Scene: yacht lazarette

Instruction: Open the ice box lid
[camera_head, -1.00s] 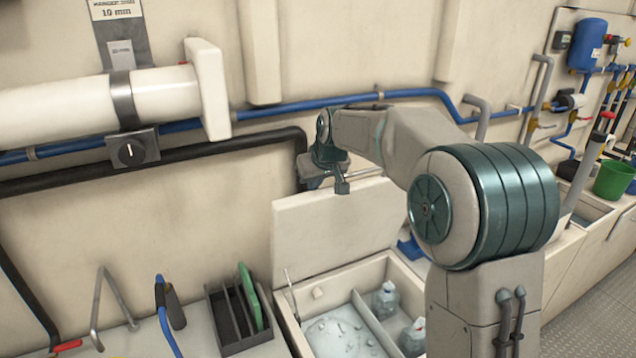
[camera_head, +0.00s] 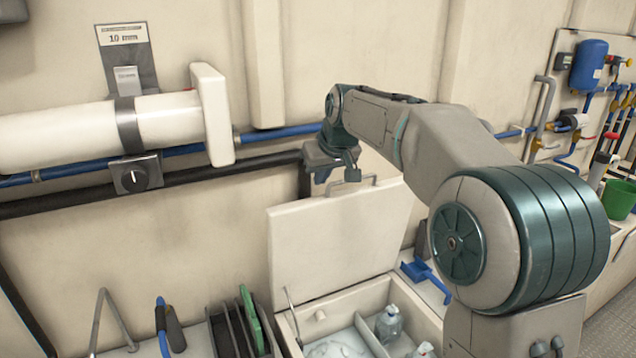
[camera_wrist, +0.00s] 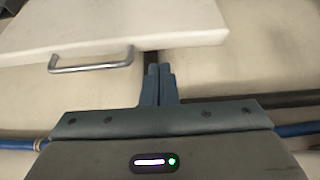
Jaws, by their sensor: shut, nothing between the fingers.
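The ice box lid (camera_head: 330,240) is a cream panel standing raised, leaning back near the wall behind the ice box (camera_head: 345,305). Its metal handle (camera_head: 352,184) is at the top edge. The box below is open, with ice (camera_head: 338,346) and bottles (camera_head: 388,324) inside. My gripper (camera_head: 338,178) is above the lid's top edge, near the handle. In the wrist view, my gripper (camera_wrist: 160,70) is shut and empty, beside the handle (camera_wrist: 92,64) and apart from it.
A dark rack (camera_head: 232,325) with a green board stands left of the box. A blue scoop (camera_head: 425,275) lies right of it. A white cylinder (camera_head: 80,128), a dark pipe (camera_head: 230,168) and a blue pipe (camera_head: 280,131) run along the wall.

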